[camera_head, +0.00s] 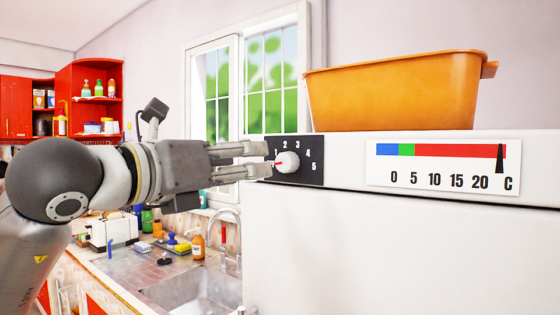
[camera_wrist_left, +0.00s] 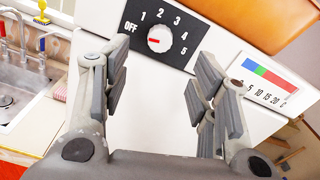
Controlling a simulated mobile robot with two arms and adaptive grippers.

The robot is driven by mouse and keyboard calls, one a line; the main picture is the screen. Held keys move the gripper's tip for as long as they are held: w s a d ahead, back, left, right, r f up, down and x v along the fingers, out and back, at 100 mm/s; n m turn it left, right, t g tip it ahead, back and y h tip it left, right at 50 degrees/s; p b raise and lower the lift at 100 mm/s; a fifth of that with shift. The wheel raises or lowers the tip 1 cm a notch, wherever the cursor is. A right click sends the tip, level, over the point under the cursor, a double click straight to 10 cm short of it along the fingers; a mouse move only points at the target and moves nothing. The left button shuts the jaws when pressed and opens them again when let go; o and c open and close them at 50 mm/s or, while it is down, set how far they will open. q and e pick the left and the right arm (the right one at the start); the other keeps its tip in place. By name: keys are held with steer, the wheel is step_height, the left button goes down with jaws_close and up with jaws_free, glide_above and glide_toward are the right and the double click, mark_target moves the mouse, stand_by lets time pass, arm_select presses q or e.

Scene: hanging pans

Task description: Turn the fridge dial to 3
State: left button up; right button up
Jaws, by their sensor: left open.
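The fridge dial (camera_head: 288,162) is a round white knob on a black panel marked 1 to 5, at the fridge's upper left corner. It also shows in the wrist view (camera_wrist_left: 160,38), where OFF is visible. Its red mark is on the left side, nearest OFF. My left gripper (camera_head: 268,160) is open in front of the panel, its fingertips close to the knob's left side in the head view. In the wrist view the open fingers (camera_wrist_left: 162,76) frame a space just below the knob. I cannot tell whether they touch it. My right gripper is not in view.
A temperature strip (camera_head: 443,167) is on the white fridge front (camera_head: 400,250), its black marker right of 20. An orange tub (camera_head: 395,92) sits on top. Left of the fridge are a sink (camera_head: 197,290) and a counter with bottles. A window is behind.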

mark_target(282, 162)
arm_select(q)
steer(key=p+x, duration=0.3)
steer(key=x, duration=0.6)
steer(key=shift+w+d+p, duration=0.25)
steer(key=shift+p, duration=0.1)
steer(key=shift+w+d, duration=0.25)
steer(key=shift+w, duration=0.1)
steer(key=shift+f, duration=0.1)
steer(key=c, duration=1)
